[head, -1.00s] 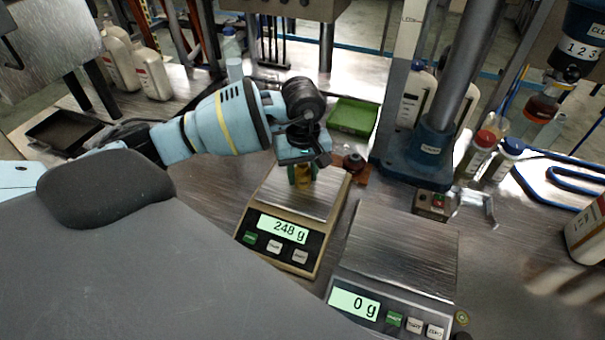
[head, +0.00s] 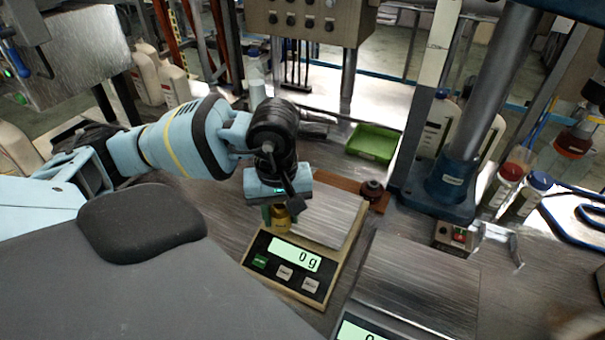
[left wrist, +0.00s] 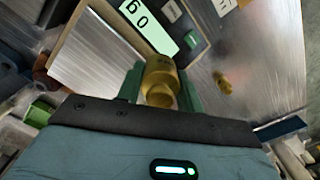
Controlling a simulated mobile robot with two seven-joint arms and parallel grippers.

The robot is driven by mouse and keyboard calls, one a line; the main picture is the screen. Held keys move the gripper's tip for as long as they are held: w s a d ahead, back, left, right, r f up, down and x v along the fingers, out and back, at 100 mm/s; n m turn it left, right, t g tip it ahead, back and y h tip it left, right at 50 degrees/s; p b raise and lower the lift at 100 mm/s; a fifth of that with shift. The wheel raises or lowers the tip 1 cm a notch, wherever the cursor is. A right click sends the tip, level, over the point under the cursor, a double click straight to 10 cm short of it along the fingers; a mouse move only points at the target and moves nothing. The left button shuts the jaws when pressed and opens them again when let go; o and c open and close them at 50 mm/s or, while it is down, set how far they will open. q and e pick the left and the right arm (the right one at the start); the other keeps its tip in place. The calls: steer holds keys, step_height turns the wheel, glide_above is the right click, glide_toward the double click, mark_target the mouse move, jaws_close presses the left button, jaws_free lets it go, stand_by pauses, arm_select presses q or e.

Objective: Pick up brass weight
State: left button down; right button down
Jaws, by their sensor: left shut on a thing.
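The brass weight (head: 281,221) is between the fingers of my left gripper (head: 282,212), which is shut on it. In the head view it hangs near the left edge of the left scale (head: 325,217), whose display reads 0 g. In the left wrist view the brass weight (left wrist: 161,77) sits between the green fingers of my left gripper (left wrist: 160,90), with the scale's display (left wrist: 150,27) beyond it. The gripper body hides part of the weight in the head view. My right gripper is not in view.
A second scale (head: 420,285) stands to the right, its display cut off. Behind are a green tray (head: 373,143) and a dark knob on a brown block (head: 372,190). A blue-based press column (head: 452,182) and capped bottles (head: 525,196) stand at right.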

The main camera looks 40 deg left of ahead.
arm_select(q)
steer(key=shift+s+a+r, duration=0.1)
steer(key=shift+s+r, duration=0.05)
steer(key=shift+s, duration=1.1)
steer(key=shift+s+a+r, duration=0.1)
steer(key=shift+s, duration=1.15)
steer(key=shift+d, duration=0.1)
